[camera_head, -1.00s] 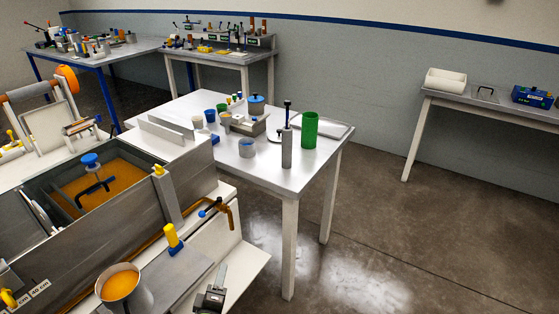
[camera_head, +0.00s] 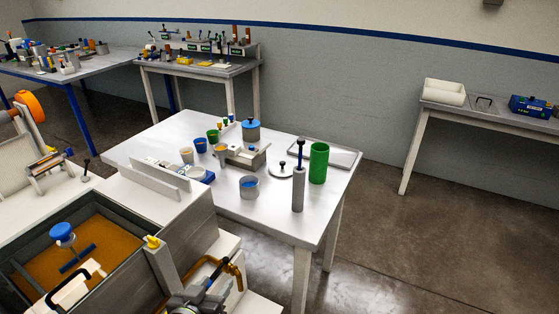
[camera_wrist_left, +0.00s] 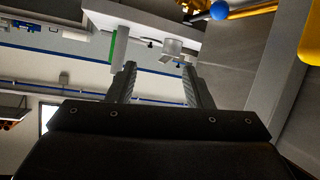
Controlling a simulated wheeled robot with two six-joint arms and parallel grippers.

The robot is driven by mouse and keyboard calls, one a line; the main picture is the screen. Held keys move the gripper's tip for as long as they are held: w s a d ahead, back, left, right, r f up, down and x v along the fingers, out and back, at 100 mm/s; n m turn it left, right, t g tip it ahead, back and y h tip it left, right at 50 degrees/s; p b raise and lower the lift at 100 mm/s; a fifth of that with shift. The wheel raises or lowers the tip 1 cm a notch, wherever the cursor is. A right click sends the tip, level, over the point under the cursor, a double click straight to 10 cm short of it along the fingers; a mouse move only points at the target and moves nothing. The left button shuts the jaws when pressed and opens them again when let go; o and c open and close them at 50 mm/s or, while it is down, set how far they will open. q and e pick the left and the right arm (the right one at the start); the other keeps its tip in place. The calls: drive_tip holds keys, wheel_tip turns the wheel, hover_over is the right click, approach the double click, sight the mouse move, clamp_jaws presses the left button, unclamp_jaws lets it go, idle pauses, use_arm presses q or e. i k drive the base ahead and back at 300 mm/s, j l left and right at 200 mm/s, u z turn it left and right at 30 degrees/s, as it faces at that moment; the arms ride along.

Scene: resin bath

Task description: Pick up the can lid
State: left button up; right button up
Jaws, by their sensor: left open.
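The can lid (camera_head: 281,170), a pale disc with a dark knob, lies flat on the white table (camera_head: 225,205), left of the grey cylinder with a dark blue plunger (camera_head: 298,187). My left gripper (camera_head: 199,298) shows at the bottom edge of the head view, well short of the lid, partly cut off and mixed with the valve behind it. In the left wrist view the two fingers (camera_wrist_left: 158,66) are apart with nothing between them. The table shows beyond them, tilted. The lid is too small there to make out surely. My right gripper is out of view.
A green cylinder (camera_head: 318,163) stands right of the plunger cylinder. A grey cup (camera_head: 249,187) is left of the lid, with a blue-topped pot (camera_head: 251,130) behind. The resin bath (camera_head: 110,262) and an orange hooked pipe (camera_head: 236,272) lie in front of the table.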

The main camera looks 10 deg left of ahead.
sight(282, 169)
drive_tip(key=i+l, duration=0.15)
drive_tip(key=i, duration=0.65)
drive_tip(key=i+l, duration=0.1)
drive_tip(key=i, duration=0.65)
